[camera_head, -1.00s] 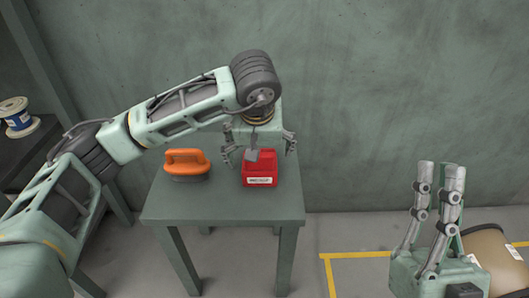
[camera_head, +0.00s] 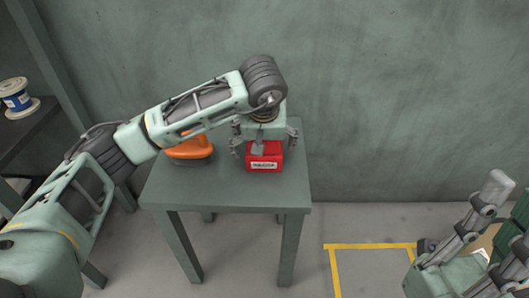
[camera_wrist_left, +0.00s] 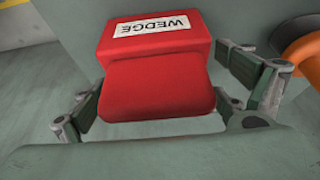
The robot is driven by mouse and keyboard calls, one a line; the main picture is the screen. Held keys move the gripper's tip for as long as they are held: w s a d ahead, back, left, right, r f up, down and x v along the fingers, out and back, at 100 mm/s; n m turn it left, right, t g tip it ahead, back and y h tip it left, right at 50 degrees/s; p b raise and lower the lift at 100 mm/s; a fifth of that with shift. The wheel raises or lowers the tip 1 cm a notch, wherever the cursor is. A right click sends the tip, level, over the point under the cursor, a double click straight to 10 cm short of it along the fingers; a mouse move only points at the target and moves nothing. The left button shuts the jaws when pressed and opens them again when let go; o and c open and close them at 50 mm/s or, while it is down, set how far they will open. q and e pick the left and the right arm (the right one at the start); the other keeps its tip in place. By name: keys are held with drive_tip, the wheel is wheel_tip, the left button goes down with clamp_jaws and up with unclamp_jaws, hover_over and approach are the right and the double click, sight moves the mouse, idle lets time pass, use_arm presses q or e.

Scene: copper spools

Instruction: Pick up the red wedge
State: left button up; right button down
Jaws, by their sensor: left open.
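The red wedge (camera_head: 264,161), a block with a white label reading WEDGE, sits on the green table (camera_head: 225,192). My left gripper (camera_head: 265,140) is open above and around it, its fingers at either side. In the left wrist view the wedge (camera_wrist_left: 160,80) lies between the spread fingers (camera_wrist_left: 160,95), with a gap showing on both sides. The wedge's far top is partly hidden by the gripper in the head view. My right gripper (camera_head: 470,240) is at the lower right, partly cut off by the picture edge, away from the table.
An orange-handled object (camera_head: 190,148) stands left of the wedge, partly hidden by my left arm. A spool (camera_head: 16,97) sits on a dark surface at the far left. A wall rises behind the table. Yellow tape (camera_head: 370,246) marks the floor at right.

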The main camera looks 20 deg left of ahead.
use_arm(q)
drive_tip(key=shift+w+f, duration=0.1)
drive_tip(key=shift+f, duration=0.05)
drive_tip(key=shift+c, duration=0.5)
drive_tip(key=c, duration=1.5)
drive_tip(key=shift+c, duration=0.7)
